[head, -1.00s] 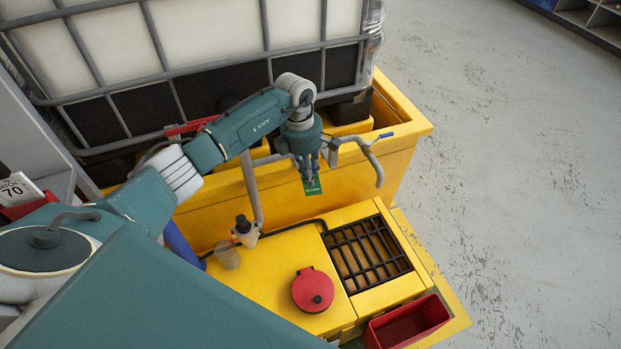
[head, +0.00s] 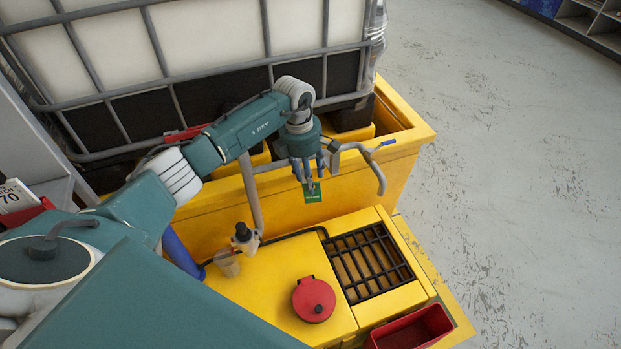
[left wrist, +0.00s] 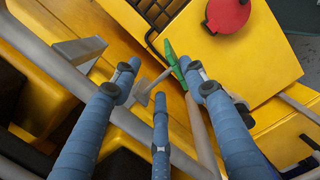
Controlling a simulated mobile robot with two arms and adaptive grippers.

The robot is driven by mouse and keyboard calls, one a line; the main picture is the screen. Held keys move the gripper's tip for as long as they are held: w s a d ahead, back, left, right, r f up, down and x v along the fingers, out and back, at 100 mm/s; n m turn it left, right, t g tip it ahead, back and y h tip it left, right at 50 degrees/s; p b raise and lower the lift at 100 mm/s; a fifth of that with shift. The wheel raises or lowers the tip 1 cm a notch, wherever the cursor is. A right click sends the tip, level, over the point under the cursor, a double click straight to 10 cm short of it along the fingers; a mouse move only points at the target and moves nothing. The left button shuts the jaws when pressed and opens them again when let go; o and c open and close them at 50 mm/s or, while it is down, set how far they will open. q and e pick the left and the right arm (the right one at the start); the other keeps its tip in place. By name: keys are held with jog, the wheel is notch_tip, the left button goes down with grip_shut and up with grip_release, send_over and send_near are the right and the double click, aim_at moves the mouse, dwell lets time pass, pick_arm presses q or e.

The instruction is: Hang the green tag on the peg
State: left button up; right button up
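The green tag (head: 313,193) hangs just below my left gripper (head: 308,167) in the head view. In the left wrist view the tag (left wrist: 171,53) shows nearly edge-on, as a thin green strip beside the tip of the right-hand finger. A thin grey peg (left wrist: 156,82) sticks out between the fingers and its end meets the tag. The tag seems to be on the peg. My left gripper's fingers (left wrist: 160,78) are spread apart with nothing clamped between them; whether one finger touches the tag I cannot tell. My right gripper is not in view.
A bent grey pipe with a blue-handled end (head: 378,172) stands just right of the gripper. Below are a yellow cabinet (head: 265,285) with a black grate (head: 368,262), a red round cap (head: 313,299) and a red bin (head: 412,328). Open floor lies right.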

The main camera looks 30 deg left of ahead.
pick_arm(q)
jog(key=shift+w+a, duration=0.2)
jog(key=shift+a, duration=0.2)
notch_tip(320, 180, up, 8)
jog(key=shift+s, duration=0.4)
